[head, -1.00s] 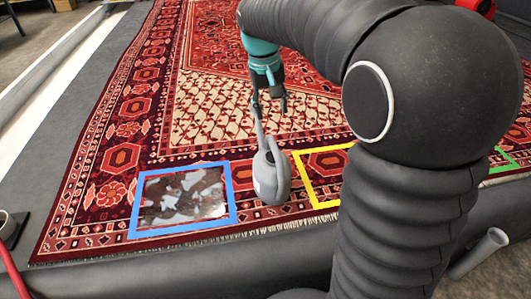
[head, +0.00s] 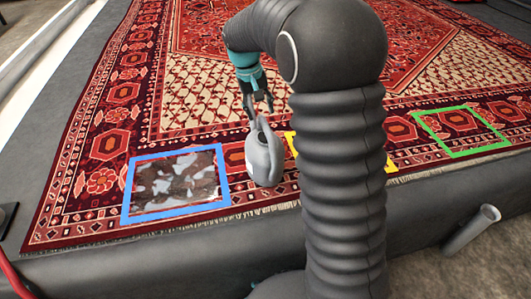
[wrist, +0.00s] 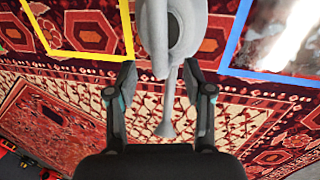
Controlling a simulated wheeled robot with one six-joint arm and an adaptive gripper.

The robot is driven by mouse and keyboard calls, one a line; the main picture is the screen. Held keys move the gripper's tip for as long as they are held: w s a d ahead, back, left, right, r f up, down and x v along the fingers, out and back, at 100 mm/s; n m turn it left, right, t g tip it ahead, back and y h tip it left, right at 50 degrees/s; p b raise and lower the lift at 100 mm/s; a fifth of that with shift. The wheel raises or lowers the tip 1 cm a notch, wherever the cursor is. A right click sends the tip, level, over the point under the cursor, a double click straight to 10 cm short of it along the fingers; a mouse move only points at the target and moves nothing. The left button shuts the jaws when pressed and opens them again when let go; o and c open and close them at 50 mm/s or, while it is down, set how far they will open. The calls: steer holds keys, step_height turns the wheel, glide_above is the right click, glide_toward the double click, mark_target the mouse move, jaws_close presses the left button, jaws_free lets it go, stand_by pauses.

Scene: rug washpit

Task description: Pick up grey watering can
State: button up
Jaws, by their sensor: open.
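The grey watering can (head: 264,157) stands on the patterned rug between the blue frame and the yellow frame. My gripper (head: 258,104) is just behind and above it in the head view. In the wrist view the can (wrist: 185,42) is at the top centre, with its spout pointing down between my two fingers. My gripper (wrist: 160,85) is open there, one finger on each side of the spout. I cannot tell whether a finger touches the can.
A blue frame (head: 128,188) around a wet, stained patch lies left of the can. A yellow frame (head: 391,157) is partly hidden behind my arm. A green frame (head: 479,150) lies farther right. A grey tube (head: 470,230) is at lower right beyond the rug edge.

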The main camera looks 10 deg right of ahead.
mark_target(263, 118)
steer(key=shift+w+d+f+b, duration=0.1)
steer(key=shift+d+f+b, duration=0.15)
steer(key=shift+f, duration=1.1)
steer(key=shift+w+d+f+b, duration=0.15)
steer(key=shift+d+f, duration=0.2)
steer(key=shift+f, duration=1)
steer(key=shift+s, duration=0.1)
jaws_close()
steer(key=shift+r, duration=0.1)
